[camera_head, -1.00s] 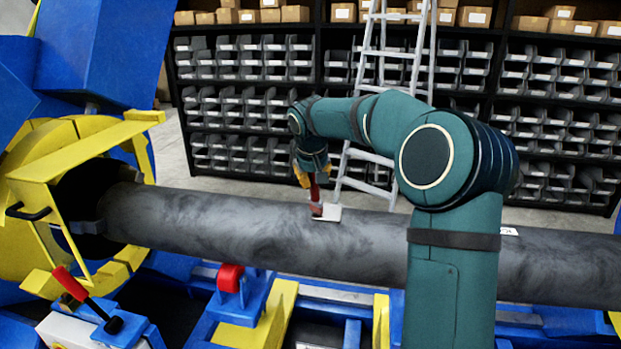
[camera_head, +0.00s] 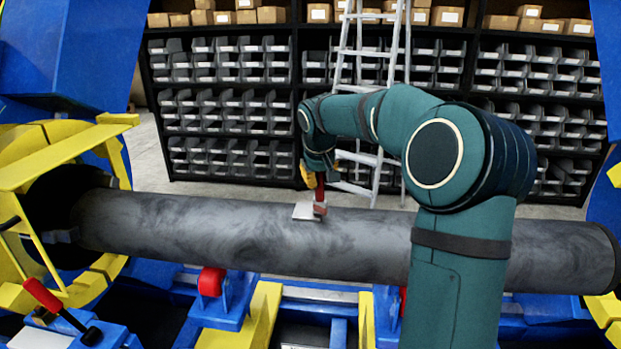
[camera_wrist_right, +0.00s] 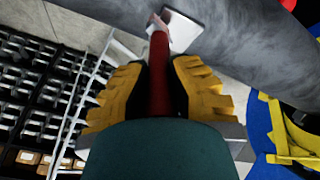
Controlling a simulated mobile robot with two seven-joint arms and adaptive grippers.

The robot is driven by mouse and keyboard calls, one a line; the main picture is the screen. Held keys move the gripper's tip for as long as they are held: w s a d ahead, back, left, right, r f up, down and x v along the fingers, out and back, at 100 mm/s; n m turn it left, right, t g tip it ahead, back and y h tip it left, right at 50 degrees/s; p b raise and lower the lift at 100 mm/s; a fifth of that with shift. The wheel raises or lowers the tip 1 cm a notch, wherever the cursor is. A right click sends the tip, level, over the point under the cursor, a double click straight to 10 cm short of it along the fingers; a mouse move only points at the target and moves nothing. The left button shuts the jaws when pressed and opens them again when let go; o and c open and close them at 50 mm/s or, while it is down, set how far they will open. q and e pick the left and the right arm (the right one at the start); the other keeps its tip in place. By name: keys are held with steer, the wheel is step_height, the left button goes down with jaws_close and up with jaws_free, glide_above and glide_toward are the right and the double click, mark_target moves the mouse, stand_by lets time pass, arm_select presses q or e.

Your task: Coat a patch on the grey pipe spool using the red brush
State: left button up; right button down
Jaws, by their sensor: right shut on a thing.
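The grey pipe spool (camera_head: 250,237) lies horizontally across the head view, dark and mottled. A pale square patch (camera_head: 303,212) is on its upper surface, and shows in the right wrist view too (camera_wrist_right: 186,33). My right gripper (camera_head: 315,175) is above the pipe, its yellow fingers shut on the handle of the red brush (camera_head: 320,189). The brush points down, its head at the right edge of the patch in the head view; whether the bristles touch is too small to tell. The wrist view shows the red handle (camera_wrist_right: 159,75) between the fingers. My left gripper is out of view.
A yellow and blue positioner chuck (camera_head: 60,165) holds the pipe's left end. A red roller (camera_head: 211,281) and blue supports are below the pipe. A red-handled lever (camera_head: 43,296) stands at lower left. A ladder (camera_head: 345,105) and bin shelves (camera_head: 220,110) are behind.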

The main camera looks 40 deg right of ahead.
steer(key=shift+w+d+p, duration=0.4)
steer(key=shift+d+p, duration=0.15)
steer(key=shift+d, duration=0.1)
steer(key=shift+w+a+p, duration=0.6)
steer(key=shift+w+a, duration=1.8)
steer(key=shift+w, duration=0.5)
steer(key=shift+s+d+f+b, duration=0.1)
steer(key=shift+s+d+b, duration=0.2)
steer(key=shift+s+d, duration=1.1)
steer(key=shift+s+d+b, duration=0.3)
steer(key=shift+s+d, duration=0.85)
steer(key=shift+d, duration=0.4)
